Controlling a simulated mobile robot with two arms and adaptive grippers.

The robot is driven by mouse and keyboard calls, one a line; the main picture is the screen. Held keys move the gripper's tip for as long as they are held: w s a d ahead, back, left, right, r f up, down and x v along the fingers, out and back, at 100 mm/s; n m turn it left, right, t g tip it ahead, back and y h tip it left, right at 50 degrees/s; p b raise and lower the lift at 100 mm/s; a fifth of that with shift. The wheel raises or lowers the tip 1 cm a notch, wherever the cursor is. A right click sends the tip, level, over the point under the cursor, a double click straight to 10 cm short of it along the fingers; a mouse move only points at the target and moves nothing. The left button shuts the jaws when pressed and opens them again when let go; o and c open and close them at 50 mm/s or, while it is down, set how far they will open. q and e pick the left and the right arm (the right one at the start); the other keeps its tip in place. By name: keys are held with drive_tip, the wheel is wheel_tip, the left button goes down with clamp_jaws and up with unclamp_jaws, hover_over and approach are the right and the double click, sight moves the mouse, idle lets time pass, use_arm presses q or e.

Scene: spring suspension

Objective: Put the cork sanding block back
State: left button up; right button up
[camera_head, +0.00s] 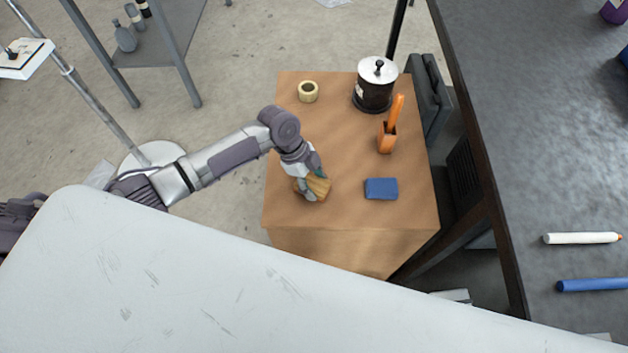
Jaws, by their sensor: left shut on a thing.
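The cork sanding block (319,186) is a small tan-brown block over the left front part of the wooden cabinet top. My left gripper (311,187) is shut on it, reaching in from the left with its fingers pointing down. I cannot tell whether the block touches the wood. The wooden cabinet (340,215) has a bare top around the gripper. A blue block (381,189) lies to the right of the gripper, apart from it. My right gripper is not in view.
A tape roll (308,92), a dark jar with a metal lid (375,88) and an orange-handled tool in a holder (388,138) stand farther back on the cabinet. A dark workbench (540,180) with markers is at right. A pale surface (180,270) fills the front.

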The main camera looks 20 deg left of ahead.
use_arm(q)
drive_tip(key=o, duration=1)
drive_tip(key=shift+f, duration=0.1)
drive_tip(key=v, duration=1.2)
drive_tip(key=shift+b, duration=0.35)
drive_tip(key=shift+d, duration=0.1)
